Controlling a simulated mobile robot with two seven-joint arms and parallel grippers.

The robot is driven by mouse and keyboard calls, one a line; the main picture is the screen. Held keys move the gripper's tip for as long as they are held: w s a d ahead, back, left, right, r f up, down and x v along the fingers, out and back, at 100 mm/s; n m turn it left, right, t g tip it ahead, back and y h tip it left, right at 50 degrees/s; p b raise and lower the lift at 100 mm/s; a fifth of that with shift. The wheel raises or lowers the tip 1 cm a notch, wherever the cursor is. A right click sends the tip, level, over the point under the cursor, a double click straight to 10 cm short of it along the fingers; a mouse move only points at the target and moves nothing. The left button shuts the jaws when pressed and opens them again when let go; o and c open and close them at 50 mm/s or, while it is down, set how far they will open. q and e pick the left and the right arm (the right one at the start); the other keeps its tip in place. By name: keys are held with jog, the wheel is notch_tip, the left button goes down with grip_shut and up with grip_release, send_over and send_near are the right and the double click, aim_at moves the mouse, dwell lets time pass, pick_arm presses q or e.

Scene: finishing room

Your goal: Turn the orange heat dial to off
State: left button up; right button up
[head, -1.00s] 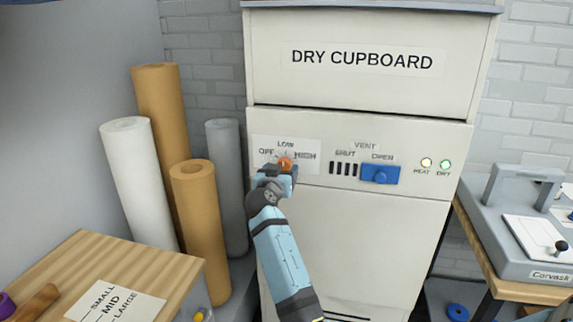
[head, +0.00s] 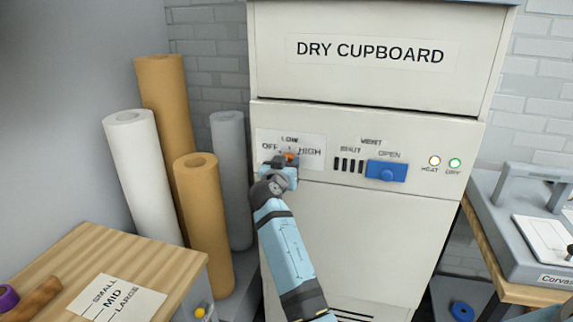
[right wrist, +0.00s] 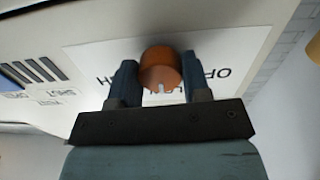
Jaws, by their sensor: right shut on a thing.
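The orange heat dial (head: 291,155) is on the white label (head: 312,143) marked OFF, LOW and HIGH, at the left of the cupboard's panel. My right gripper (head: 288,162) reaches up to it from below. In the right wrist view the dial (right wrist: 160,62) sits between the two dark fingers of the gripper (right wrist: 160,70), which are shut on its sides. That view is upside down. The dial's white mark is at its lower edge there, towards the partly hidden LOW word, between OFF and HIGH. My left gripper is not in view.
The blue vent slider (head: 386,171) is right of the dial, by OPEN. The heat light (head: 434,160) and green dry light (head: 455,163) are farther right. Paper rolls (head: 205,215) stand left of the cupboard, close to my right arm. A wooden bench top (head: 150,250) is at lower left.

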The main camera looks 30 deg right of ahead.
jog(key=shift+n, duration=0.3)
pick_arm(q)
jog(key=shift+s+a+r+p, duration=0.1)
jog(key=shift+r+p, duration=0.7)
jog(key=shift+p, duration=0.3)
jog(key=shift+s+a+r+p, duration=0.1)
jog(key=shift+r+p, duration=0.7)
jog(key=shift+p, duration=0.25)
pick_arm(e)
jog(key=shift+s+d+r+n, duration=0.1)
jog(key=shift+n, duration=2.7)
jog(key=shift+d+r+n, duration=0.1)
jog(key=shift+n, duration=2.7)
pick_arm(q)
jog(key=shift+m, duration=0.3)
pick_arm(e)
jog(key=shift+n, duration=0.3)
jog(key=o, duration=0.9)
jog(key=shift+f, duration=0.15)
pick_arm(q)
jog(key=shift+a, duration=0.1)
pick_arm(e)
jog(key=shift+a, duration=0.1)
